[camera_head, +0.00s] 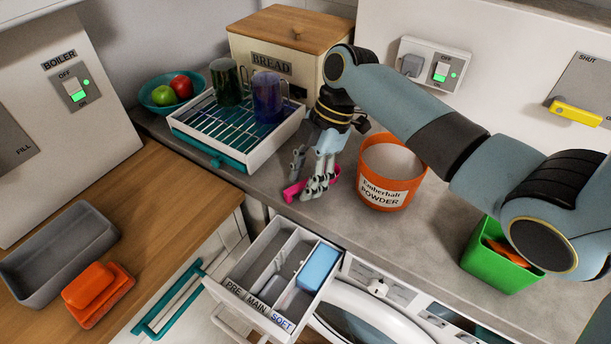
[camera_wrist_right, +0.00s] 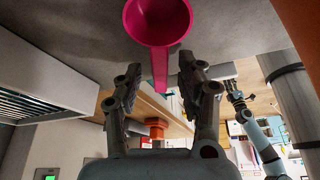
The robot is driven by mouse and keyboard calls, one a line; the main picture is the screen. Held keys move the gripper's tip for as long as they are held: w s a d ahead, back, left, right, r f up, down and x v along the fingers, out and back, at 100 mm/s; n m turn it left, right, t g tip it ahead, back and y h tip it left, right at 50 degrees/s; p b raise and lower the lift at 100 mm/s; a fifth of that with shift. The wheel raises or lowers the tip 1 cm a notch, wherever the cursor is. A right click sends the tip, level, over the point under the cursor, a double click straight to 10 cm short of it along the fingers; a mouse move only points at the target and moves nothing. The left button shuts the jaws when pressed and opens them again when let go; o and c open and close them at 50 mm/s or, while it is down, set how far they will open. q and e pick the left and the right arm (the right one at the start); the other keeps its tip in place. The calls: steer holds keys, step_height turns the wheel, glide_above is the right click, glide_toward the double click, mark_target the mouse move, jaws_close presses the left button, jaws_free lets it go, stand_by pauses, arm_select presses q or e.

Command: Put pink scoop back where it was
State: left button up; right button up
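The pink scoop (camera_head: 291,193) lies on the grey counter, left of the orange powder tub (camera_head: 388,172). My right gripper (camera_head: 316,190) is low over it and hides part of it in the head view. In the right wrist view, the scoop's round bowl (camera_wrist_right: 158,20) is at the top and its handle runs down between my right fingertips (camera_wrist_right: 160,85). The fingers are apart, with a gap on each side of the handle. My left gripper is outside the head view; a small arm end (camera_wrist_right: 236,98) in the wrist view looks like it, fingers unclear.
A dish rack (camera_head: 255,155) with two mugs stands left of the gripper, and a bread bin (camera_head: 285,35) behind. An open detergent drawer (camera_head: 240,265) with a blue block juts out in front. A green bin (camera_head: 490,268) is right. Counter between tub and green bin is clear.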

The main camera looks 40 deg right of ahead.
steer(key=shift+r, duration=0.15)
steer(key=b+v, duration=0.1)
steer(key=v, duration=1.1)
stand_by(0.3)
